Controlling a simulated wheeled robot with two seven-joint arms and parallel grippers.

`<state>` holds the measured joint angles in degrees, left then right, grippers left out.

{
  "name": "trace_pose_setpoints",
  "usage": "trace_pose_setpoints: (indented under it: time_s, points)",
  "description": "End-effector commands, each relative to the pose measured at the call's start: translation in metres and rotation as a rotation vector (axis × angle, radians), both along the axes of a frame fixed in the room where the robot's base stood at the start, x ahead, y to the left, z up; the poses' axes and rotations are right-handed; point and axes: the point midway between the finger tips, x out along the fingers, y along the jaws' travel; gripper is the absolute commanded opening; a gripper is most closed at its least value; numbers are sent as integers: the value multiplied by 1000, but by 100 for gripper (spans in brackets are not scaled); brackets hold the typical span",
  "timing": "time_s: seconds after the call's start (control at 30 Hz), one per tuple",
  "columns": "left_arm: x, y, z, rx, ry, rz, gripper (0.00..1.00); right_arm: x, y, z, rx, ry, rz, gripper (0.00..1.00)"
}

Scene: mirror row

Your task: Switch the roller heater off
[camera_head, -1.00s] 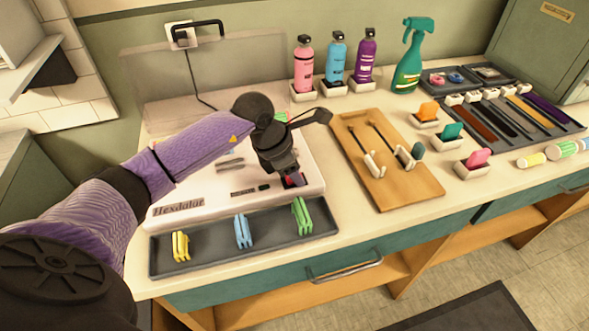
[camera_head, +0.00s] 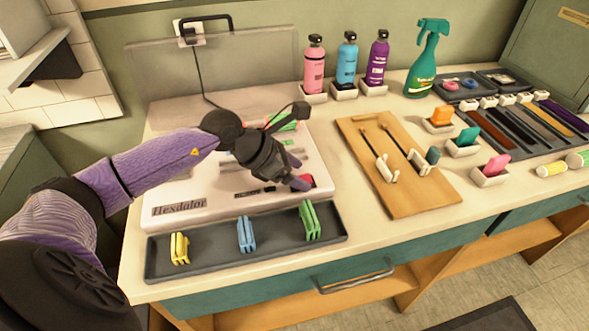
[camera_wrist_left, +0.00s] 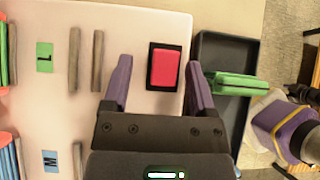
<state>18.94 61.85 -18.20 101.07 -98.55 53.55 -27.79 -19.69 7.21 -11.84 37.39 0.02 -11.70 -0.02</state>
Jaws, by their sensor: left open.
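The roller heater (camera_head: 180,209) is a white box lettered "Hexdalor" on the counter, with coloured rollers and grey bars in its top. Its red switch (camera_head: 308,181) sits in a black frame near the front right corner. It also shows in the left wrist view (camera_wrist_left: 165,67), pink-red and unobstructed. My left gripper (camera_head: 298,172) is open and empty over that corner. In the left wrist view its two purple fingers (camera_wrist_left: 158,70) stand on either side of the switch. I cannot tell which way the switch is set. My right gripper is not in view.
A dark tray (camera_head: 205,257) with yellow, blue and green clips lies in front of the heater. A clear lid (camera_head: 245,70) stands up behind it. A wooden board (camera_head: 405,200) with tools lies to the right. Bottles (camera_head: 347,62) and a green sprayer (camera_head: 424,70) stand behind.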

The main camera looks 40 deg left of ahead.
Motion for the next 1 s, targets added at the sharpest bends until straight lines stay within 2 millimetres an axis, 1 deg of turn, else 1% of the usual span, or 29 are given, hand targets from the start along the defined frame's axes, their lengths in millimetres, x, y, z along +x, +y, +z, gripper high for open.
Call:
trace_pose_setpoints:
  time_s: [0.03, 0.13, 0.2, 0.27, 0.37, 0.4, 0.47, 0.6, 0.7, 0.8, 1.0]
  points:
    - [0, 0, -8, 0, 4, 0, 74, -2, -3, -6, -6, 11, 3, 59]
    - [-2, 1, -6, -1, 5, -1, 74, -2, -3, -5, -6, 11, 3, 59]
    - [-6, 6, -1, 2, 6, 0, 74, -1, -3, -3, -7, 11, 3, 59]
    - [-12, 12, 9, 3, 6, 0, 74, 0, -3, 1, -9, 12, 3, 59]
    - [-27, 26, 32, 6, 10, 1, 74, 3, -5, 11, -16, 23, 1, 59]
    - [-32, 30, 39, 4, 10, 1, 74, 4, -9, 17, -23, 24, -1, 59]
    - [-38, 36, 48, 0, 9, 2, 74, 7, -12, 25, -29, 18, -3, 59]
    - [-46, 44, 66, -6, 5, 1, 74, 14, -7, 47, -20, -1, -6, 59]
    - [-50, 48, 70, -7, 3, 2, 74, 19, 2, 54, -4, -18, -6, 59]
    - [-51, 50, 71, -6, 1, 1, 74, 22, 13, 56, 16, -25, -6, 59]
    - [-52, 50, 69, -6, 1, 0, 74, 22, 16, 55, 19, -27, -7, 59]
